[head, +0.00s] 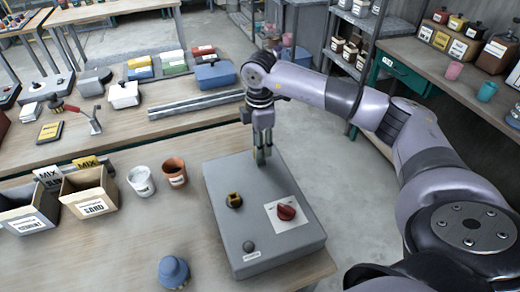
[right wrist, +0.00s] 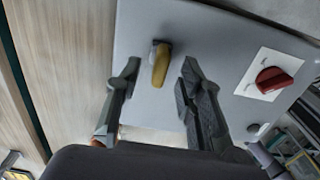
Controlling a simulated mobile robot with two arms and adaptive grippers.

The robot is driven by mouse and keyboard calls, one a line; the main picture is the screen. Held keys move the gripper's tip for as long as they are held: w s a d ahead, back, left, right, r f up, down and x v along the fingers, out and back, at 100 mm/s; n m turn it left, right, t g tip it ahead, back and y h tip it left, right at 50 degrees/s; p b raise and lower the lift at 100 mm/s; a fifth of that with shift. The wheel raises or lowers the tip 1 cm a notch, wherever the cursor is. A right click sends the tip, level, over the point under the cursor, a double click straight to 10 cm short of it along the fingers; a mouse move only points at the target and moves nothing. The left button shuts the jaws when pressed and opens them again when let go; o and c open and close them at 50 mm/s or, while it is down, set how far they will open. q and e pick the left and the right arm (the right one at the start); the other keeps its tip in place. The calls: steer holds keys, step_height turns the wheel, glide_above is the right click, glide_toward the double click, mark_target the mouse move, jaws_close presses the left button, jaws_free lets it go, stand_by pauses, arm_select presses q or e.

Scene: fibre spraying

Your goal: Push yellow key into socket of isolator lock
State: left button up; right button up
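A yellow key (head: 234,200) stands on the top of a grey isolator box (head: 220,178), left of a red rotary knob (head: 287,212) on a white plate. In the right wrist view the key (right wrist: 161,64) has a dark metal part at one end; I cannot tell how deep it sits in its socket. My right gripper (head: 261,158) points down over the far part of the box. In the right wrist view its two fingers (right wrist: 160,66) are spread, with the key showing between the tips and nothing held. My left gripper is not in view.
A dark round button (head: 248,246) is near the box's front. A white cup (head: 141,181), a terracotta pot (head: 174,172) and a blue knobbed object (head: 173,271) stand left of the box. Labelled bins (head: 88,193) are further left. Bare tabletop lies between.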

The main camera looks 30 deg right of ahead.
steer(key=shift+f, duration=1.25)
steer(key=shift+c, duration=0.5)
jaws_close()
